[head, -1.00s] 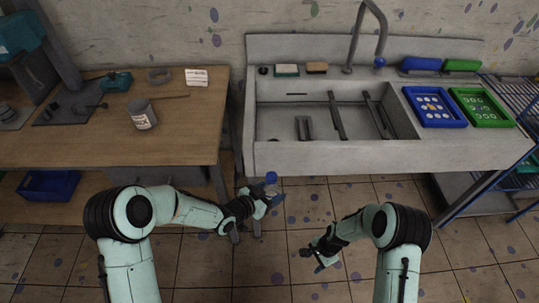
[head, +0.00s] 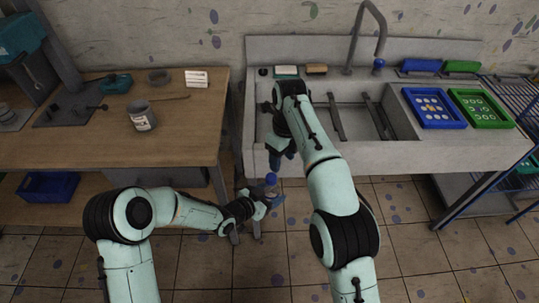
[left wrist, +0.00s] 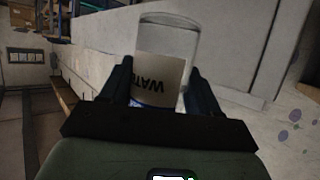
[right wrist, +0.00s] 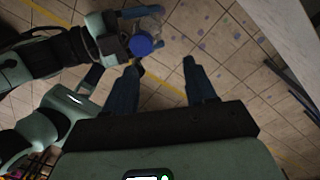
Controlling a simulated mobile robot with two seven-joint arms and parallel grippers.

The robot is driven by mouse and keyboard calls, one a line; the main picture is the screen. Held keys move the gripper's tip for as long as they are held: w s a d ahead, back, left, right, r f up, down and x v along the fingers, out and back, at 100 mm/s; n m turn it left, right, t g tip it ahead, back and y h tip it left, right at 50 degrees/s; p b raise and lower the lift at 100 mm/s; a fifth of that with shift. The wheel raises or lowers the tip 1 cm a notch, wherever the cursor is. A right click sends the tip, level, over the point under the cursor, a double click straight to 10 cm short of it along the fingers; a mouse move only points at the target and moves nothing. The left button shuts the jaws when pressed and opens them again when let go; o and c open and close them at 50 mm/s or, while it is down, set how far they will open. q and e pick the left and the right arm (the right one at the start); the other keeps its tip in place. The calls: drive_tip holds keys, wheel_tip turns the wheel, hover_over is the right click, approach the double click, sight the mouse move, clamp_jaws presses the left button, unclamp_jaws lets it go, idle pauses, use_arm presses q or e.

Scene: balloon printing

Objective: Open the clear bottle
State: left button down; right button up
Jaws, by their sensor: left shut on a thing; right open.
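The clear bottle has a blue cap (head: 271,178) and shows in my left gripper (head: 262,199) in front of the sink. In the left wrist view its label (left wrist: 158,75) reads "WATER", and its clear end (left wrist: 168,38) sticks out past the fingers. My left gripper is shut around the bottle. My right gripper (head: 283,156) is open and empty, above and just beyond the cap at the sink's front. In the right wrist view the cap (right wrist: 141,45) faces the camera, near the left fingertip of my right gripper (right wrist: 160,78) and not between the fingers.
The sink (head: 400,150) stands behind the bottle, with a tap (head: 382,30) at its back. A blue tray (head: 408,92) and a green tray (head: 510,122) lie on its right. A wooden table (head: 70,150) with a grey can (head: 141,121) stands on the left.

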sight(269, 178)
drive_tip(key=a, duration=0.1)
drive_tip(key=s+a+r, duration=0.1)
drive_tip(key=a, duration=0.1)
drive_tip(key=shift+s+a+r, duration=0.25)
drive_tip(key=shift+r, duration=0.1)
drive_tip(key=shift+f, duration=3.9)
drive_tip(key=shift+s+a, duration=0.1)
clamp_jaws()
